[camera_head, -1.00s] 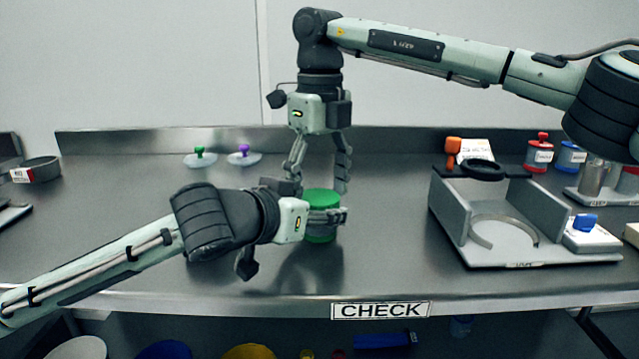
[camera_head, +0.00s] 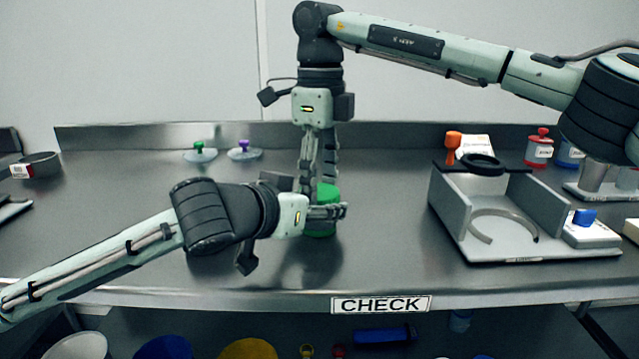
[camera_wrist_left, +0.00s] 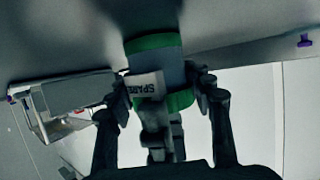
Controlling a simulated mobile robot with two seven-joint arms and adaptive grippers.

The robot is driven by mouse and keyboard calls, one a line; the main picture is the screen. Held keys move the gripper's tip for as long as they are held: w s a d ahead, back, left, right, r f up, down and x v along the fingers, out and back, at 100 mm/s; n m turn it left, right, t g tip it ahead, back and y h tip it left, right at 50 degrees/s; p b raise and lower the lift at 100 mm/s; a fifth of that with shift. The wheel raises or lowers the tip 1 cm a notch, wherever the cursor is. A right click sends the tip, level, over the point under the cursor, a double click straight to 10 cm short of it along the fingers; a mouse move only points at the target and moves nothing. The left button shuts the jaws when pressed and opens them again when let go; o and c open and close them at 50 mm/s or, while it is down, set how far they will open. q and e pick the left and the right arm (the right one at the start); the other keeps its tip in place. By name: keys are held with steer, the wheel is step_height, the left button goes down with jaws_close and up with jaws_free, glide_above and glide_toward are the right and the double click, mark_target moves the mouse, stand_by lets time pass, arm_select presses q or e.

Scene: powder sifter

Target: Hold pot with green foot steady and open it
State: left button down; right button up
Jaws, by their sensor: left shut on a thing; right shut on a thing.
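The pot with a green foot (camera_head: 321,231) stands upright on the steel bench, with a green lid (camera_head: 328,194) on top. In the left wrist view the pot (camera_wrist_left: 170,73) has a grey body, a green foot, a green lid and a white label reading "SPARE". My left gripper (camera_head: 328,211) comes in from the left and is shut on the pot's body, one finger on each side. My right gripper (camera_head: 322,178) points down from above and is shut on the lid, its fingers seen nearly in line. The fingers partly hide the lid and body.
A grey stand with a black ring (camera_head: 484,164) is at right, beside a small scale with a blue item (camera_head: 585,219). A green-knobbed lid (camera_head: 200,153) and a purple-knobbed lid (camera_head: 244,151) lie at the back left.

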mark_target(319, 191)
arm_select(q)
steer(key=shift+s+d, duration=0.1)
arm_select(e)
steer(key=shift+a, duration=0.15)
stand_by(0.7)
steer(key=o, duration=1.3)
steer(key=shift+r, duration=0.1)
steer(key=shift+r, duration=2.2)
arm_select(q)
steer(key=c, duration=0.6)
jaws_free()
